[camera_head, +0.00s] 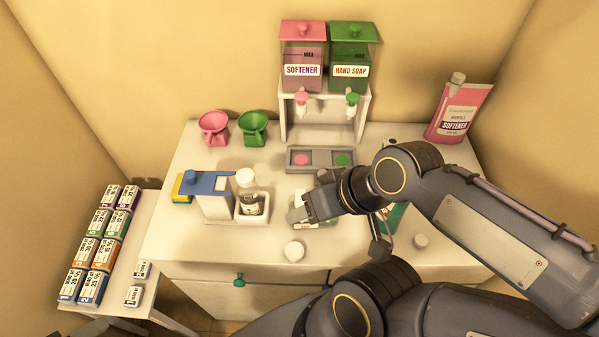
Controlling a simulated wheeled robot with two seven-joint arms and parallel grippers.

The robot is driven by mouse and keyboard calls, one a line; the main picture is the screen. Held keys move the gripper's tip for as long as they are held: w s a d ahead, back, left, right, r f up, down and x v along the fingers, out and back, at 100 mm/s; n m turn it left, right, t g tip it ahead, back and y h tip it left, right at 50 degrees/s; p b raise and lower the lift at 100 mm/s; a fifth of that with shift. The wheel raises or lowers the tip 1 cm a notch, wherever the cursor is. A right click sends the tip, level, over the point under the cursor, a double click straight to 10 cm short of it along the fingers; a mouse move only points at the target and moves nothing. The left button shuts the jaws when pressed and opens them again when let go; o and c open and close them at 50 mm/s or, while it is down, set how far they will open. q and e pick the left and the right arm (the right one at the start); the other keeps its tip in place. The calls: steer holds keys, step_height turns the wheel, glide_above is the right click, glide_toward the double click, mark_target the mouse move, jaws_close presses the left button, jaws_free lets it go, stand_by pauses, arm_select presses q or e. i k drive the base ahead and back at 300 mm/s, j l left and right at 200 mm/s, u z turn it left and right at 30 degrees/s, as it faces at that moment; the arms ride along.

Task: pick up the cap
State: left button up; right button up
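A small white round cap-like piece (294,250) lies on the white table near its front edge, apart from my gripper. My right gripper (308,208) reaches in from the right and is low over the table, behind and slightly right of the first piece. A pale item with green (298,216) shows partly under its fingers. I cannot tell whether the fingers touch it or how far they are apart. My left gripper is not in view.
A grey tray (309,167) lies below the softener and hand soap dispensers (326,58). A pink softener pouch (459,113) stands at back right. The front left tabletop (190,245) is clear.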

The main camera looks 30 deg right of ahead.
mark_target(294, 252)
steer(key=z, duration=1.4)
